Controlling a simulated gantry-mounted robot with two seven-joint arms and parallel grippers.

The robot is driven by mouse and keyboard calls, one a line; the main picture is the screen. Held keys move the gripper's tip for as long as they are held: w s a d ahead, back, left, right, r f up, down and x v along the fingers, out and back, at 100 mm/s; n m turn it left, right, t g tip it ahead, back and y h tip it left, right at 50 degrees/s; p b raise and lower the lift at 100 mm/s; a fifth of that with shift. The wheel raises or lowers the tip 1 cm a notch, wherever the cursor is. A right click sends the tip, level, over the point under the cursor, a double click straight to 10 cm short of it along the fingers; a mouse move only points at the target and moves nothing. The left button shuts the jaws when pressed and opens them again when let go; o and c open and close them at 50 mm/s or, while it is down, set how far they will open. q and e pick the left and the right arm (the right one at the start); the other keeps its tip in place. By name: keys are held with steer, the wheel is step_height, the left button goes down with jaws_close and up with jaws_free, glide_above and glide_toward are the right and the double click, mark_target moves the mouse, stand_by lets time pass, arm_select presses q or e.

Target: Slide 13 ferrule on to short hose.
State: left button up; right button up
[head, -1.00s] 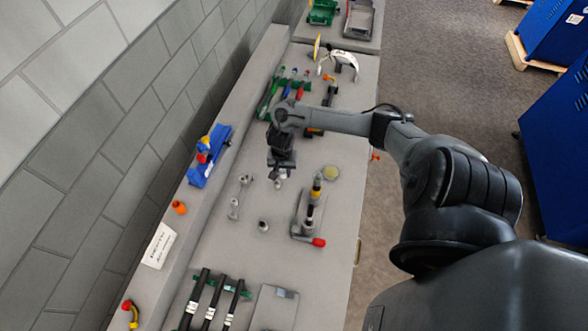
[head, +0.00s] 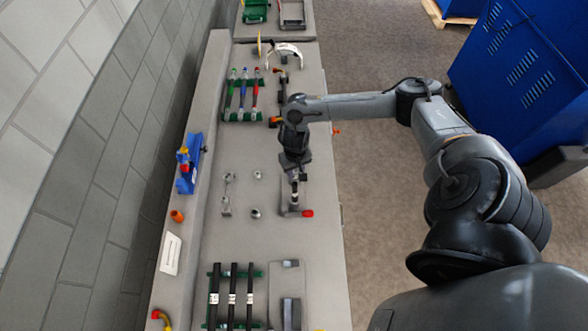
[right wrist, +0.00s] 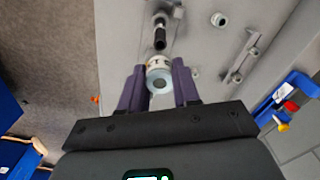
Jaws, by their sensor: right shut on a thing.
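My right gripper (head: 296,172) is above the short hose's holder on the bench. In the right wrist view its two purple fingers (right wrist: 158,88) are shut on a light metal ferrule (right wrist: 158,68) with dark marking that I cannot fully read. The short black hose (right wrist: 160,38) sits in a grey holder (right wrist: 172,8) just beyond the ferrule. Hose and ferrule look nearly in line; I cannot tell whether they touch. In the head view the holder (head: 291,211) with its red end (head: 307,213) is partly hidden by my gripper. My left gripper is out of view.
Loose metal ferrules (head: 256,213) and fittings (head: 226,211) stand left of the holder. A blue tool (head: 187,178) is on the ledge by the wall. Black hoses (head: 232,296) lie in a green rack nearer me. A rack of coloured tools (head: 241,92) is farther off.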

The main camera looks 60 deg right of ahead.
stand_by(0.3)
steer(key=shift+f+b, duration=1.1)
steer(key=shift+f, duration=1.8)
steer(key=shift+r+p, duration=0.1)
steer(key=shift+p, duration=0.4)
steer(key=shift+p, duration=0.6)
